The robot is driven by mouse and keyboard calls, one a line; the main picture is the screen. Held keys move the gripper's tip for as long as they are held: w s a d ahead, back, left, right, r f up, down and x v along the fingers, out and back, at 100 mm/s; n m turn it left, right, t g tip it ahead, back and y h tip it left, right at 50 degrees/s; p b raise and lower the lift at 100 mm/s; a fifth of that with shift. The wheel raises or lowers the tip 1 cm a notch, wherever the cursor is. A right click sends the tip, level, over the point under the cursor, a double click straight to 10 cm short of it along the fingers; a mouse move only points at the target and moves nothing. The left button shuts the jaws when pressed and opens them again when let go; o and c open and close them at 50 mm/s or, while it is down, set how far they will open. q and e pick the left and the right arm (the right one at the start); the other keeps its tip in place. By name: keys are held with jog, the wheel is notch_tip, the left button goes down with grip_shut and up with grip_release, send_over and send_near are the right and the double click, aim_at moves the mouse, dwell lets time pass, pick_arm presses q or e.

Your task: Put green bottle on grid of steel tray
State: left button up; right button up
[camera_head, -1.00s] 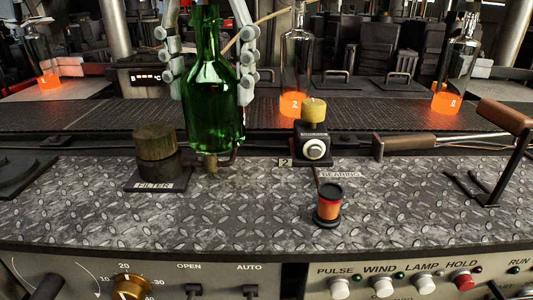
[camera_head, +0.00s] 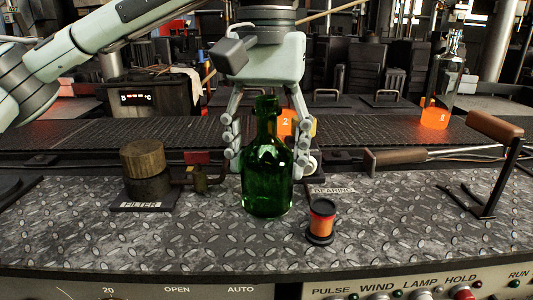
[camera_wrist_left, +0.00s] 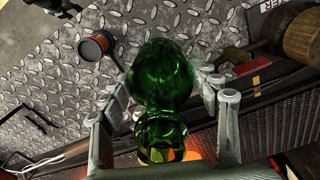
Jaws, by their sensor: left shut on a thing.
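The green bottle (camera_head: 266,185) is upright in the head view, with its base over the diamond-patterned steel plate (camera_head: 80,240). I cannot tell whether its base touches the plate. My left gripper (camera_head: 266,166) comes down from above and behind, with one finger on each side of the bottle, shut on it. In the left wrist view the bottle (camera_wrist_left: 165,75) lies between the two fingers (camera_wrist_left: 166,90). I cannot make out a separate tray with a grid. My right gripper does not show.
An orange spool (camera_head: 321,220) stands close to the bottle's right. A filter knob (camera_head: 144,168) with pipework is to its left. A wooden-handled lever (camera_head: 492,150) stands at the right. Behind runs a dark conveyor (camera_head: 400,137) with a glowing bottle (camera_head: 440,95). The plate's front left is clear.

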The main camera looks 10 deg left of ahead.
pick_arm(q)
jog(key=shift+f, duration=0.15)
jog(key=o, duration=1.4)
jog(key=shift+o, duration=0.2)
